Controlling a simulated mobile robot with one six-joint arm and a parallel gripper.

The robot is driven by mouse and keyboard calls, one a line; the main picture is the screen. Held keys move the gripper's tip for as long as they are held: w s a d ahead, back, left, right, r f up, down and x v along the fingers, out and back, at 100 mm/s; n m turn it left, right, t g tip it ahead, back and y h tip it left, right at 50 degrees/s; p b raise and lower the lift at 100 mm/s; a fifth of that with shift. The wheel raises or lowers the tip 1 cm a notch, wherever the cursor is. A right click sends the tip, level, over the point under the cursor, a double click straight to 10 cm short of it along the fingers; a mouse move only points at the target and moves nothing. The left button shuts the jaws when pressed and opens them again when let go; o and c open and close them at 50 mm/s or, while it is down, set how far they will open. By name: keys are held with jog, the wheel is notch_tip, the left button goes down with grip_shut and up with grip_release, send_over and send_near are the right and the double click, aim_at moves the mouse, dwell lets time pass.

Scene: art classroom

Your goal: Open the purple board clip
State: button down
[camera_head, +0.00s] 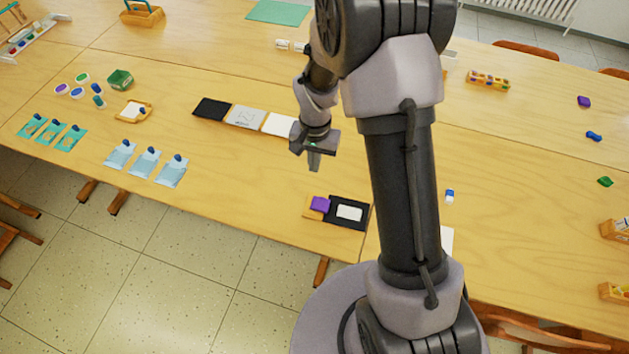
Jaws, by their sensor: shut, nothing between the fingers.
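The purple board clip (320,203) lies at the left end of a black board (337,226) near the front edge of the table. An orange part (311,213) shows beside and under the clip, and a white card (349,212) lies on the black board. The clip is too small in view to tell how its jaws stand. My gripper (314,164) is shut and empty. It points down above the table, behind the clip and apart from it.
Black, grey and white squares (245,116) lie in a row behind my gripper. Blue cards (145,162) and teal cards (49,134) with dark blue pieces lie at left. A blue and white eraser-like piece (449,195) lies right of my arm. Bare table lies left of the clip.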

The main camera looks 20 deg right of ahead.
jog(key=b, duration=0.5)
send_over(312, 198)
jog(key=f, duration=1.4)
jog(key=shift+d, duration=0.25)
jog(key=shift+a+f+b, duration=0.1)
jog(key=shift+f+b, duration=0.2)
jog(key=shift+f, duration=0.2)
jog(key=shift+r, duration=0.1)
jog(key=shift+r+p, duration=0.55)
jog(key=shift+r, duration=0.25)
